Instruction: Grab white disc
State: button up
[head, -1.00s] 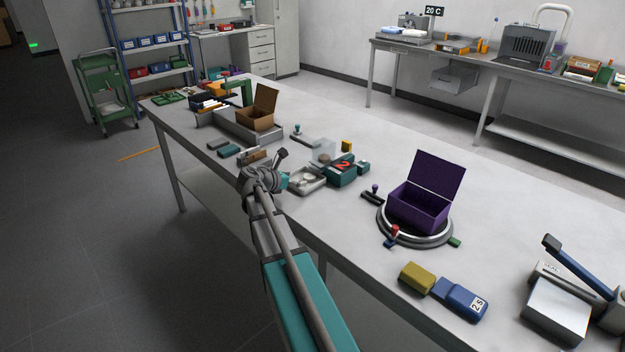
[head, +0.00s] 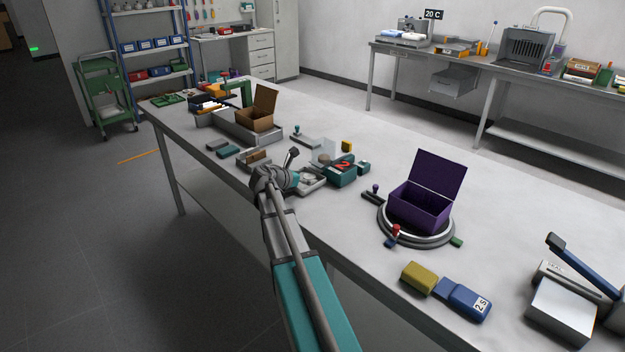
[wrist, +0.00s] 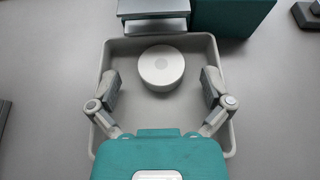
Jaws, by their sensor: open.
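The white disc (wrist: 161,66) lies in a shallow grey tray (wrist: 218,55), near the tray's far wall in the wrist view. My gripper (wrist: 161,82) is open above the tray, with one finger on each side of the disc and a gap to it on both sides. The fingertips look to be just short of the disc's middle. I cannot tell how far above the tray floor they are. In the head view my gripper (head: 296,180) is over the tray (head: 314,185) at the table's front edge, and my wrist partly hides the tray and its contents.
A purple open box (head: 420,207) sits on a round turntable to the right. A brown box (head: 255,118) stands behind left.

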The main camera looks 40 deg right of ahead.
dwell(0.5)
jog(key=c, duration=1.2)
jog(key=shift+r, duration=0.15)
notch_tip(320, 180, up, 3)
jog(key=p, duration=0.3)
jog(key=shift+s+a+r+p, duration=1)
jog(key=shift+s+r+p, duration=0.65)
jog(key=shift+s, duration=0.45)
jog(key=shift+s+a+r+p, duration=1)
jog(key=shift+s+r+p, duration=0.65)
jog(key=shift+s, duration=0.5)
jog(key=shift+s+a+r+p, duration=1)
jog(key=shift+s+r+p, duration=0.65)
jog(key=shift+s, duration=0.45)
jog(key=shift+f, duration=0.1)
